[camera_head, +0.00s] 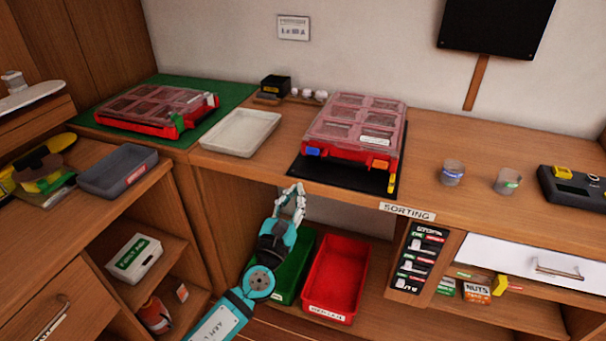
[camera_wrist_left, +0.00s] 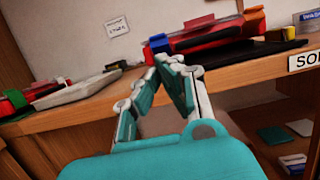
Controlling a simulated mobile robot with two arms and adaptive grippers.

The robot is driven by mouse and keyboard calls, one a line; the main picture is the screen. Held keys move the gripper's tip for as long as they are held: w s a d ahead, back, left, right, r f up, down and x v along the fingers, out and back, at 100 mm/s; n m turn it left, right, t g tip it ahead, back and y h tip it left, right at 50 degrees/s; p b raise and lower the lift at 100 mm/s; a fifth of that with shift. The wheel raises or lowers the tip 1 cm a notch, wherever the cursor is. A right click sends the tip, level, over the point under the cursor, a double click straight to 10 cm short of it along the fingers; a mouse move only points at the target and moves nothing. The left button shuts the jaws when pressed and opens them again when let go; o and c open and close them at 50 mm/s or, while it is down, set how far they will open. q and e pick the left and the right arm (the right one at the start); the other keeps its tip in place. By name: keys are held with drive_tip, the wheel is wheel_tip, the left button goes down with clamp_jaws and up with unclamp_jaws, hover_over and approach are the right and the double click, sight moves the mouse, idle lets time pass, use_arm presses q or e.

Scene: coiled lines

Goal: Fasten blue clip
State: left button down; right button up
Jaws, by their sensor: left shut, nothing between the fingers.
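The red organizer case (camera_head: 352,130) with a clear compartment lid lies on a black mat (camera_head: 340,174) at the counter's front edge. The blue clip (camera_head: 312,152) is at the left of its front face; it also shows in the left wrist view (camera_wrist_left: 159,41), just above the fingertips. I cannot tell if this clip is latched. An orange clip (camera_head: 380,164) is at the right of the same face. My left gripper (camera_head: 298,188) is shut and empty, in front of the counter edge, below and apart from the blue clip. My right gripper is not in view.
A white tray (camera_head: 240,133) and a second red case (camera_head: 155,108) on a green mat lie to the left. Green (camera_head: 293,270) and red (camera_head: 336,278) bins stand below the counter. Two small cups (camera_head: 452,173) stand to the right. The counter edge is close to my gripper.

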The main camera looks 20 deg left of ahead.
sight(308, 175)
use_arm(q)
drive_tip(key=x, duration=0.9)
drive_tip(key=shift+w, duration=0.3)
drive_tip(key=shift+r+p, duration=0.1)
drive_tip(key=shift+p, duration=0.2)
